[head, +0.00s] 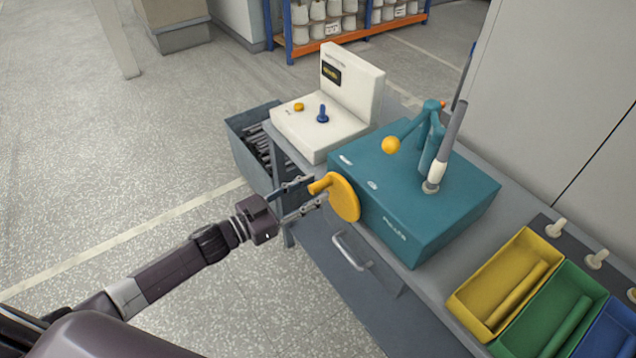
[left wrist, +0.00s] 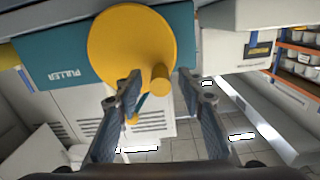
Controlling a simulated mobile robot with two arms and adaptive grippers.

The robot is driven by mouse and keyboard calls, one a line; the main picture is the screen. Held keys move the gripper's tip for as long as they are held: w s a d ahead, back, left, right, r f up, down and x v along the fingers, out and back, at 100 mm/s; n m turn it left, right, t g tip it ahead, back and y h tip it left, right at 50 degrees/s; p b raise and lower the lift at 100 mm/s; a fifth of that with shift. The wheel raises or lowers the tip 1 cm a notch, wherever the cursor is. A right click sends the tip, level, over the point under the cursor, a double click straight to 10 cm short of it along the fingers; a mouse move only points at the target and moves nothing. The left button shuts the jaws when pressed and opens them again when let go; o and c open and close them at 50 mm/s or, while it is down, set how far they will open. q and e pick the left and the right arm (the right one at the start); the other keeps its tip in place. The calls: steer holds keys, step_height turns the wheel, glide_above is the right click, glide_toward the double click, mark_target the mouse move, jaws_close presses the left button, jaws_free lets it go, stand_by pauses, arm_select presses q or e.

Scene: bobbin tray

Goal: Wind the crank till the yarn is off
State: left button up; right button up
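The teal puller box (head: 425,215) stands on the bench. On its side facing my left arm is the yellow crank disc (head: 345,199) with a stubby peg handle (head: 320,185). A grey tube (head: 452,132) with a white band (head: 437,173) near its lower end stands on top; I cannot tell whether the band is yarn. My left gripper (head: 314,190) is open, its fingers on either side of the peg. My right gripper is not in view.
A white control box (head: 345,95) with a blue knob (head: 322,114) stands behind the puller. A grey bin (head: 250,125) stands beside the bench. Yellow (head: 462,300), green (head: 520,352) and blue trays lie at the right. Open floor is at the left.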

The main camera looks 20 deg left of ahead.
arm_select(q)
steer(key=shift+x, duration=1.05)
steer(key=shift+c, duration=0.3)
jaws_close()
steer(key=shift+r+m, duration=0.1)
steer(key=shift+m, duration=0.2)
